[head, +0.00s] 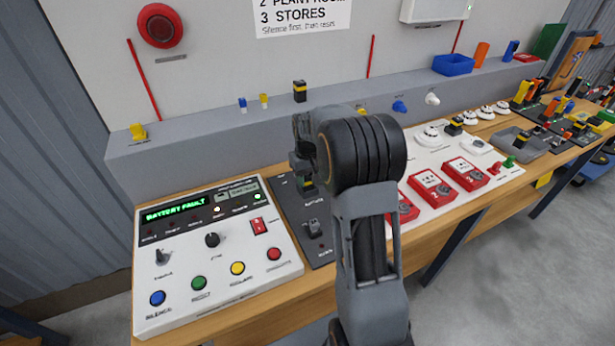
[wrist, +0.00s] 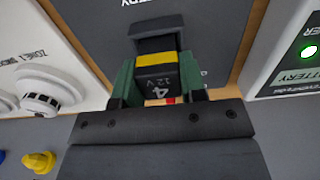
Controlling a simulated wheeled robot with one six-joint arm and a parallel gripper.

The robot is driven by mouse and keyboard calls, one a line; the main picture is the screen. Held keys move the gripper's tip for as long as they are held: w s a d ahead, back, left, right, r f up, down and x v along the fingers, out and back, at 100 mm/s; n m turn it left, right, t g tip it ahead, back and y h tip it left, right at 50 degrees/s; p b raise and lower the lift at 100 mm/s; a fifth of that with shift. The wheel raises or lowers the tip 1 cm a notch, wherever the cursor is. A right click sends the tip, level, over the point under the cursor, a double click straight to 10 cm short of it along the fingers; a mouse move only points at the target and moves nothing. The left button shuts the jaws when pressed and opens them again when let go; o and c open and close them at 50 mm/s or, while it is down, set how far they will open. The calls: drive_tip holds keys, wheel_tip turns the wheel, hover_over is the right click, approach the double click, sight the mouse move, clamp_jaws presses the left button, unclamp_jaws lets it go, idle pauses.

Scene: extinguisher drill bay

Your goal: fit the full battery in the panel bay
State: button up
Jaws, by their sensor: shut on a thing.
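My gripper (wrist: 158,92) is shut on a black battery (wrist: 158,74) with a yellow band and "12 V" lettering, held between green finger pads. In the head view my gripper (head: 304,180) is low over the dark battery plate (head: 322,255), right of the white alarm panel (head: 215,250). The "BATTERY" plate also shows in the wrist view (wrist: 215,45). A dark block (wrist: 155,26) lies at the battery's far end; I cannot tell whether the battery is seated in it. The panel's display (head: 175,211) reads "BATTERY FAULT".
Another black and yellow battery (head: 300,91) stands on the grey ledge (head: 215,128). Red call points (head: 465,173) and white detectors (head: 430,136) are on a white board to the right. My arm hides part of the bench.

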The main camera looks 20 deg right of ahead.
drive_tip(key=o, duration=1.2)
drive_tip(key=shift+o, duration=0.3)
drive_tip(key=shift+f, duration=0.1)
drive_tip(key=shift+o, duration=1.2)
drive_tip(key=shift+r+p, duration=2.7)
drive_tip(key=shift+r, duration=0.9)
drive_tip(key=shift+f, duration=0.1)
